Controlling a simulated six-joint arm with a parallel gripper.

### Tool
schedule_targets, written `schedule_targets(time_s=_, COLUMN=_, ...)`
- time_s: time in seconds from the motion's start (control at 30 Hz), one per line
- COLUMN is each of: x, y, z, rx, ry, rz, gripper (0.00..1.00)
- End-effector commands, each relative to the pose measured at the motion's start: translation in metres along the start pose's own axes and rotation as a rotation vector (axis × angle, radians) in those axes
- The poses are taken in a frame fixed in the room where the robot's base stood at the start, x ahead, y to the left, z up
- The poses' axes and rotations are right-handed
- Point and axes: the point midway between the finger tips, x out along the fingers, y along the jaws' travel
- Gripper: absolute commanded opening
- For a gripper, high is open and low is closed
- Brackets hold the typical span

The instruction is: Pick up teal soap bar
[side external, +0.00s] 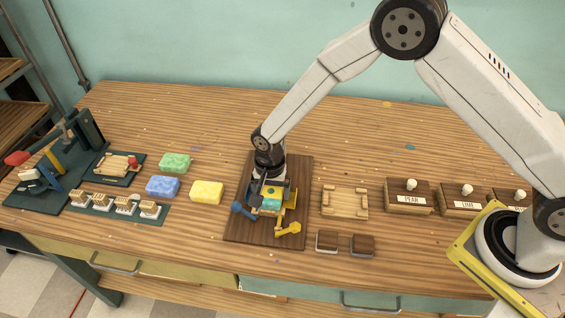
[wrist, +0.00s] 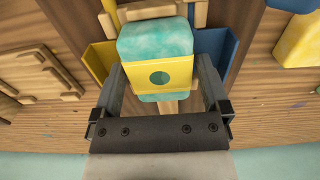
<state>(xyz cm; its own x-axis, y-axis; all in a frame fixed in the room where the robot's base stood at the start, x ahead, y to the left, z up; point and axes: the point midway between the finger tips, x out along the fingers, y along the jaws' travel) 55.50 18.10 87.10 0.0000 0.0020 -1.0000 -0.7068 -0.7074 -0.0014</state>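The teal soap bar (wrist: 155,40) shows in the wrist view, partly covered by a yellow plate (wrist: 128,78) with a round hole. In the side external view the teal soap bar (side external: 270,205) sits in a blue and yellow fixture on a dark board. My gripper (wrist: 159,65) is right at the fixture, pointing down, with a finger on either side of the plate and soap. The fingers are apart, with a narrow gap on the right; contact on the left is unclear. In the side external view my gripper (side external: 270,188) is just above the soap, its fingertips partly hidden.
Green (side external: 174,163), blue (side external: 163,187) and yellow (side external: 207,192) blocks lie to the left. A wooden frame (side external: 345,216) stands right of the board (side external: 250,235), with two small dark-topped blocks in front. Labelled wooden boxes (side external: 408,204) stand further right. The back of the table is mostly clear.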

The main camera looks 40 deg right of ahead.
Motion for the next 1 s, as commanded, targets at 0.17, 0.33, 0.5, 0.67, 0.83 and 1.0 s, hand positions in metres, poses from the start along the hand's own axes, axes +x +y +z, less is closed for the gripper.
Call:
schedule_targets(time_s=0.17, x=0.000, y=0.000, z=0.000, rx=0.000, ry=0.000, rz=0.000, gripper=0.36)
schedule_targets(time_s=0.33, x=0.000, y=0.000, z=0.000, rx=0.000, ry=0.000, rz=-0.001, gripper=0.17)
schedule_targets(time_s=0.5, x=-0.001, y=0.000, z=0.000, rx=0.000, ry=0.000, rz=-0.001, gripper=0.17)
schedule_targets(time_s=0.67, x=-0.005, y=-0.001, z=0.000, rx=0.000, ry=0.001, rz=-0.001, gripper=0.17)
schedule_targets(time_s=0.83, x=-0.018, y=-0.001, z=0.000, rx=0.000, ry=0.002, rz=-0.001, gripper=0.17)
schedule_targets(time_s=1.0, x=-0.036, y=0.003, z=0.001, rx=0.000, ry=0.002, rz=0.000, gripper=0.17)
